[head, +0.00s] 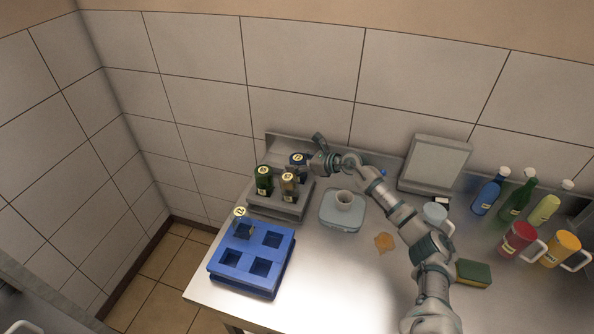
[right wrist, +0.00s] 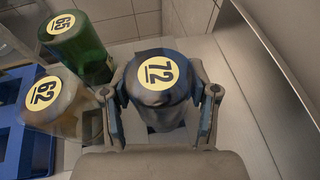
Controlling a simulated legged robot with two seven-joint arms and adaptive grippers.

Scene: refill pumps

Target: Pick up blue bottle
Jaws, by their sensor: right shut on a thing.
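A dark blue bottle (head: 298,158) with a round yellow label on top stands at the back of the grey rack (head: 275,208). In the right wrist view the blue bottle (right wrist: 160,82) shows the number 72. My right gripper (head: 312,161) reaches it from the right. In the right wrist view my right gripper (right wrist: 163,97) has one finger on each side of the bottle and is shut on it. The bottle's lower part is hidden, so I cannot tell whether it is clear of the rack. My left gripper is not in view.
A green bottle (head: 264,181) and an amber bottle (head: 288,187) stand close by in the rack. A blue crate (head: 237,277) with square wells holds another labelled bottle. A pale blue-grey container (head: 340,215) is right of the rack. Several capped bottles and jugs stand far right.

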